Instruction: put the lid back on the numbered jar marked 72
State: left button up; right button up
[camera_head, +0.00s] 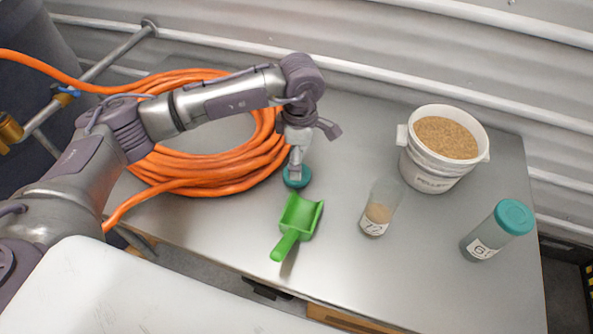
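The jar marked 72 (378,213) stands upright and open on the metal table, with tan grains in its lower part. A teal lid (297,181) is left of the jar, just beyond the green scoop. My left gripper (296,170) points down with its fingertips at the lid. The fingers are seen nearly edge-on and hide part of the lid. I cannot tell whether they are closed on it, or whether the lid rests on the table. My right gripper is not in view.
A green scoop (297,226) lies between the lid and the table's front edge. A white bucket of pellets (431,167) stands behind the jar. Another jar with a teal lid (497,230) stands at the right. Coiled orange hose (211,173) lies on the left.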

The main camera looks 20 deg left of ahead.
aim_at(306, 172)
pick_arm(q)
jog(key=shift+f, duration=0.4)
jog(key=shift+f+p, duration=0.25)
jog(key=shift+p, duration=0.15)
jog(key=f, duration=0.1)
jog(key=f+p, duration=0.2)
jog(key=shift+w+a+f, duration=0.2)
jog(key=shift+a+f, duration=0.1)
jog(key=shift+f, duration=0.5)
jog(key=c, duration=0.9)
